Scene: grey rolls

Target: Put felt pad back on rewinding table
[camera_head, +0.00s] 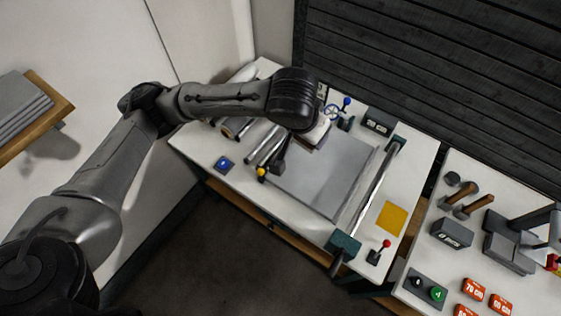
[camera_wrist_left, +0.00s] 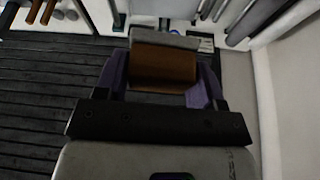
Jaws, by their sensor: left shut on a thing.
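The felt pad (camera_wrist_left: 165,65), a brown block with a pale grey layer along one side, is clamped between the purple fingers of my left gripper (camera_wrist_left: 163,82) in the left wrist view. In the head view my left arm reaches in from the left, and its wrist hides most of the gripper. A pale and brown edge of the pad (camera_head: 315,134) shows just below the wrist, over the far part of the rewinding table (camera_head: 418,185). I cannot tell whether the pad touches anything below. My right gripper is not in view.
A grey sheet (camera_head: 335,178) covers the table's middle, with a metal bar (camera_head: 372,190) to its right. A yellow square (camera_head: 391,218) and a red-knobbed lever (camera_head: 380,251) are right of the bar. A blue button box (camera_head: 224,164) sits left. A second table (camera_head: 466,245) holds tools.

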